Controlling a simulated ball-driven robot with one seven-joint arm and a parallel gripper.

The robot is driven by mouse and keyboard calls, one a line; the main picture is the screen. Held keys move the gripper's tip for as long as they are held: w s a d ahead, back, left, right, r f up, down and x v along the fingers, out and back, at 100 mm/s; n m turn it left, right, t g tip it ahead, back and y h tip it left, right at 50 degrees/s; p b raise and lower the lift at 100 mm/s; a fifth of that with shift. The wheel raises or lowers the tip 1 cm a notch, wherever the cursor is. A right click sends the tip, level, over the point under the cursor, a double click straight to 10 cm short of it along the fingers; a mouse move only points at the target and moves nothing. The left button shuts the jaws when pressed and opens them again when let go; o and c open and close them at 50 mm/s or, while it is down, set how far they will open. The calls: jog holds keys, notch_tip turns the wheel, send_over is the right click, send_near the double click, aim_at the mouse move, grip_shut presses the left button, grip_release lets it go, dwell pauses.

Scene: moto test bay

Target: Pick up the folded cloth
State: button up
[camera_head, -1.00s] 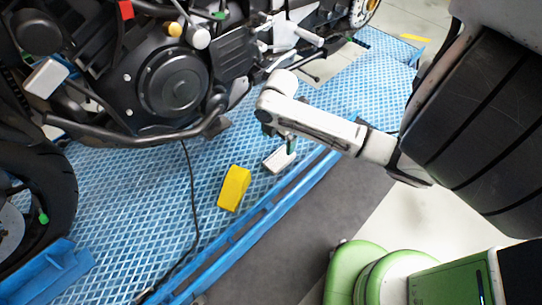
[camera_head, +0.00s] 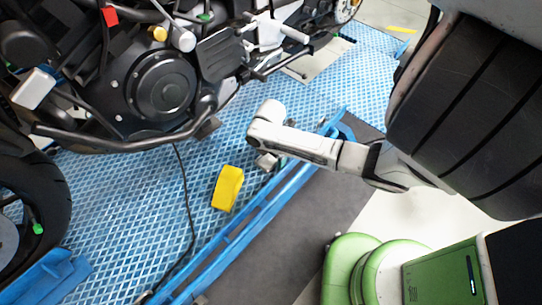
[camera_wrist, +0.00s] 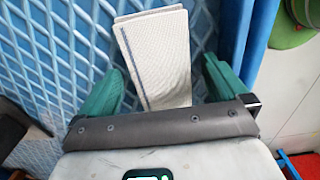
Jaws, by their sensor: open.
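The folded cloth (camera_wrist: 152,45) is pale cream with a dark blue line along one side. In the wrist view it lies at the top middle on the blue lattice surface. My gripper (camera_wrist: 163,68) is open, with one green finger on each side of the cloth's near part. I cannot tell whether the fingers touch it. The near end of the cloth is hidden behind the gripper's dark bar. In the head view only a small pale piece of the cloth (camera_head: 265,161) shows under my arm, and my fingers are mostly hidden there.
A yellow block-like object (camera_head: 227,188) lies left of the cloth. A blue raised rail (camera_head: 232,243) edges the lattice platform close to the cloth. A motorcycle (camera_head: 160,85) stands behind, and a black cable (camera_head: 188,200) crosses the platform at left.

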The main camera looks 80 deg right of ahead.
jog(key=shift+c, duration=0.5)
jog(key=c, duration=1)
jog(key=shift+r, duration=0.1)
jog(key=shift+r, duration=0.45)
notch_tip(320, 180, up, 2)
jog(key=shift+s+r, duration=0.1)
jog(key=shift+r, duration=0.15)
jog(key=s+a+r+b, duration=0.1)
jog(key=s+a+r, duration=0.5)
jog(key=s+r, duration=0.3)
jog(key=s, duration=0.3)
jog(key=shift+s+a+r+b, duration=0.15)
jog(key=shift+a+r+b, duration=0.1)
jog(key=shift+b, duration=0.05)
